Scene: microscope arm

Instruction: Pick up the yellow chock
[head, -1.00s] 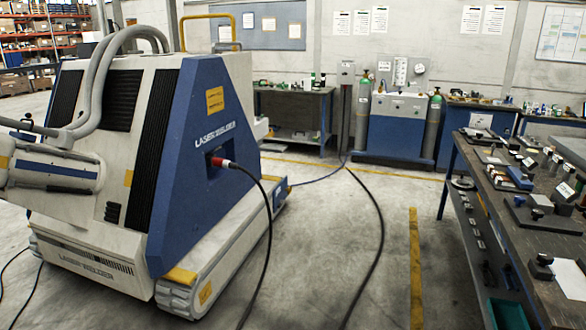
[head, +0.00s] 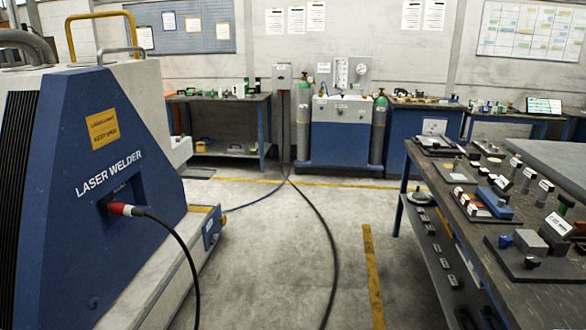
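I cannot clearly make out a yellow chock in the head view. A small yellow object (head: 201,146) sits on the lower shelf of the back left workbench; it is too small to tell its shape. A yellow piece (head: 201,209) also shows at the far end of the laser welder's low base, partly hidden by the welder body. Neither of my grippers is in view.
The blue and white laser welder (head: 75,215) fills the left, with a black cable (head: 190,262) trailing from it. A long cluttered workbench (head: 450,215) stands at right. The back left workbench (head: 225,97) and gas cylinders (head: 305,125) line the wall. Open floor (head: 290,240) lies between.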

